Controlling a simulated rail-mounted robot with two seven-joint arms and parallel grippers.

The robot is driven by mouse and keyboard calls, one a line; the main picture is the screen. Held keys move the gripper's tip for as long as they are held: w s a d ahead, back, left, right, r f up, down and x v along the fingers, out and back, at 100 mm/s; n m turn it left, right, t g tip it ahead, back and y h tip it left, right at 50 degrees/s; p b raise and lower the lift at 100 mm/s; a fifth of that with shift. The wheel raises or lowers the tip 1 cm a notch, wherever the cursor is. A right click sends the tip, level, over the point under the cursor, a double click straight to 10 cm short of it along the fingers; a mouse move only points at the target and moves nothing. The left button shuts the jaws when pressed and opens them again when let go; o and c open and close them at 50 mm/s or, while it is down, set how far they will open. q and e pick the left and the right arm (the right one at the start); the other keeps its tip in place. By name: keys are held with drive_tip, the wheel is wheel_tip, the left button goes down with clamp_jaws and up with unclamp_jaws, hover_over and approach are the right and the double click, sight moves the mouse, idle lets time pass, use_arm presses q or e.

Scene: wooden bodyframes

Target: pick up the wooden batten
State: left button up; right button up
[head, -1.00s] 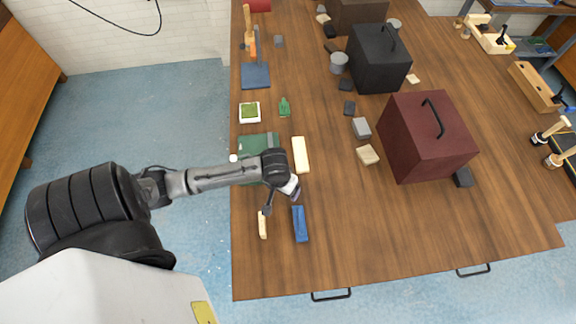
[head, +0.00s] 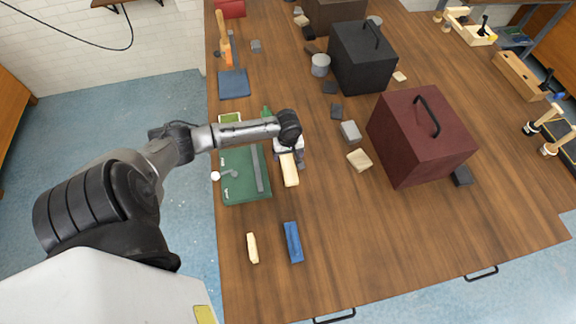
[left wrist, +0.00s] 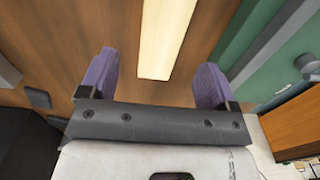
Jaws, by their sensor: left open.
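The wooden batten, a pale cream bar (head: 290,174), lies on the brown table just right of a green mat. It also shows in the left wrist view (left wrist: 167,38), where its near end lies in the gap between my two purple fingers. My left gripper (head: 289,156) is over the batten's far end, which it hides in the head view. It is open, with a finger on either side and a visible gap to the batten. In the left wrist view my gripper (left wrist: 157,82) holds nothing. My right gripper is not in view.
The green mat (head: 235,182) lies left of the batten. A smaller pale block (head: 252,248) and a blue bar (head: 293,242) lie nearer the front. A grey block (head: 350,131) and a dark red box (head: 420,135) stand to the right. The front right table is clear.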

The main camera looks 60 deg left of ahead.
sight(287, 162)
use_arm(q)
drive_tip(key=shift+a+f, duration=0.1)
drive_tip(key=shift+f, duration=2.85)
drive_tip(key=c, duration=1.1)
